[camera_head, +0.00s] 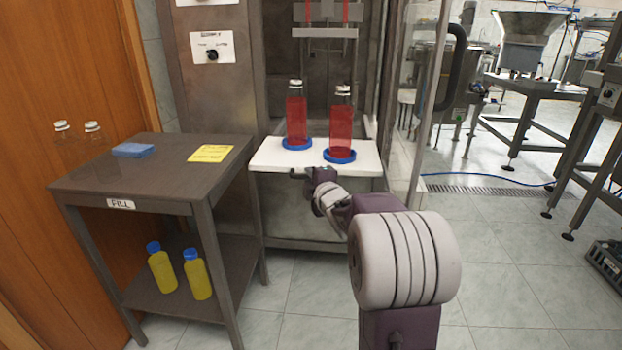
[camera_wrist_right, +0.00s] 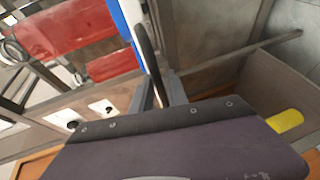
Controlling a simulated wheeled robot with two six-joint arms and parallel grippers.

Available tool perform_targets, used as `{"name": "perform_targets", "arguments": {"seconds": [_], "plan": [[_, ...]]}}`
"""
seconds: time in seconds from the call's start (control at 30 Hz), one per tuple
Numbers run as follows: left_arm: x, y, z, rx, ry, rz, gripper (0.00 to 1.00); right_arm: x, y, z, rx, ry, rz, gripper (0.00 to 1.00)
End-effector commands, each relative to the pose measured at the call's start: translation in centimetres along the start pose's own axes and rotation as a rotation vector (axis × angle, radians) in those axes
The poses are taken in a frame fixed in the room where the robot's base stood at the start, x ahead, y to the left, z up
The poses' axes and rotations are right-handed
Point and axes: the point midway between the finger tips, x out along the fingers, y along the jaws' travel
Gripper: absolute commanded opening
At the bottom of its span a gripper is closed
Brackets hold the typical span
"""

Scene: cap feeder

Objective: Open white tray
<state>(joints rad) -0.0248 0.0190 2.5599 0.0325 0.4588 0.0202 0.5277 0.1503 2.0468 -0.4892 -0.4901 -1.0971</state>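The white tray (camera_head: 274,158) sticks out at the front of the metal machine, level. Two clear bottles with red contents, a left one (camera_head: 297,118) and a right one (camera_head: 340,127), stand upright on it in blue rings. My right gripper (camera_head: 305,174) is at the tray's front edge, left of its middle. In the right wrist view, a dark curved handle (camera_wrist_right: 146,45) runs between the two fingers of my right gripper (camera_wrist_right: 159,80). I cannot tell whether the fingers press on it. My left gripper is not in view.
A dark table (camera_head: 130,170) stands at left with a blue block (camera_head: 133,150) and a yellow note (camera_head: 210,153). Two yellow bottles (camera_head: 163,271) stand on its lower shelf. A clear panel and frame post (camera_head: 428,90) rise right of the tray.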

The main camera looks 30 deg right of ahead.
Motion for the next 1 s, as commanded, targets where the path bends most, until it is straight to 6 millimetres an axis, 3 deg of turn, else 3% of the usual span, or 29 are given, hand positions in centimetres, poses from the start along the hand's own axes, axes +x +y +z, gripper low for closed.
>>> {"name": "perform_targets", "arguments": {"seconds": [0.23,0.7,1.0], "plan": [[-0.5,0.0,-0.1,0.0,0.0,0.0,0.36,-1.1,0.2,0.0,0.0,-0.001,0.001,0.2],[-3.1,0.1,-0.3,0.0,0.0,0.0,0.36,-8.6,0.2,0.0,0.0,-0.002,0.0,0.2],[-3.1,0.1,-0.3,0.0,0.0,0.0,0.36,-9.1,0.0,0.0,0.0,0.0,0.0,0.2]]}}
